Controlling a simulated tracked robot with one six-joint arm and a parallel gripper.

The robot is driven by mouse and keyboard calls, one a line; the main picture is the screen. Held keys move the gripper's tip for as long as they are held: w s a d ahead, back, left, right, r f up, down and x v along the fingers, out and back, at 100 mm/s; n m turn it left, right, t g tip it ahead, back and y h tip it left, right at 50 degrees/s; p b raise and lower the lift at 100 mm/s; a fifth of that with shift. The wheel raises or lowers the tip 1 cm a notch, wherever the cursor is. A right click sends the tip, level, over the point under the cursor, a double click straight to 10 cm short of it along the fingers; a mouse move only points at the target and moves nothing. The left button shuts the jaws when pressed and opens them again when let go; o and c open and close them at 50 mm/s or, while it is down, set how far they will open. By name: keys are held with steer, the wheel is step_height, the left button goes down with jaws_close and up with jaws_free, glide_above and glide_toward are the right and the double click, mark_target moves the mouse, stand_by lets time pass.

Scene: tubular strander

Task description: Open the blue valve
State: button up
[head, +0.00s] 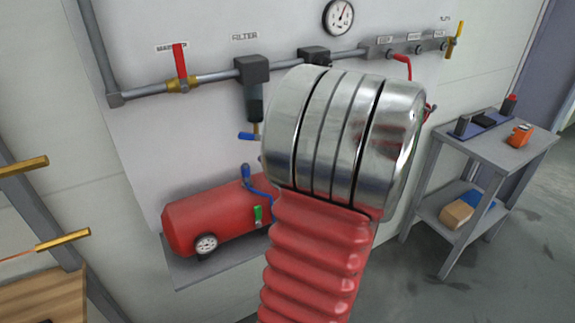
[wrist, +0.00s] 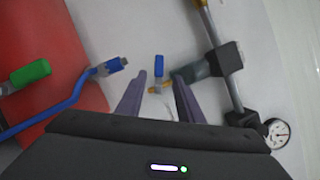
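The blue valve has a short blue handle (head: 246,135) just below the filter (head: 252,70) on the wall panel. In the wrist view the blue handle (wrist: 158,66) and its small brass body (wrist: 158,87) show between and just beyond my fingertips. My gripper (wrist: 156,77) is open, its two fingers apart on either side of the valve. I cannot tell whether either finger touches it. In the head view my gripper is hidden behind my red and metal arm. The filter's bowl (wrist: 190,73) lies close by the right fingertip.
A red tank (head: 200,222) with a blue hose (wrist: 70,97) and a green handle (wrist: 30,73) is below. A red-handled valve (head: 180,62) sits on the grey pipe (head: 215,74). A gauge (head: 338,17) is above; a side table (head: 500,150) stands right.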

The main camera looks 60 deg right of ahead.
steer(key=v, duration=0.4)
steer(key=shift+s+a+f, duration=0.1)
steer(key=shift+s, duration=0.2)
steer(key=shift+c, duration=0.7)
